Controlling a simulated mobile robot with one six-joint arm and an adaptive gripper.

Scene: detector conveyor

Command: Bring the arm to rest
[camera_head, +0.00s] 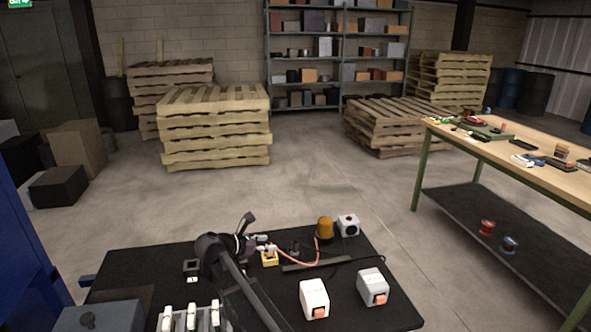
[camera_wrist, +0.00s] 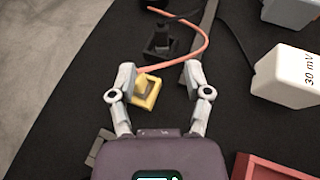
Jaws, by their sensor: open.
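My arm (camera_head: 243,285) reaches up from the bottom of the head view over a black table. My gripper (camera_wrist: 160,75) is open, with its two light grey fingers apart and nothing held between them. In the head view my gripper (camera_head: 264,246) is over the middle of the table, close to a small yellow block (camera_head: 270,259). In the wrist view the yellow block (camera_wrist: 147,92) shows between the fingers, nearer the left one. I cannot tell the height of the fingers above it.
The black table (camera_head: 130,265) holds white boxes (camera_head: 314,298) with orange switches, an amber beacon (camera_head: 325,228) and an orange cable (camera_head: 308,262). A black socket block (camera_wrist: 160,45) lies beyond the fingers. A workbench (camera_head: 500,150) stands at right; pallets (camera_head: 215,130) stand behind, with open floor between.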

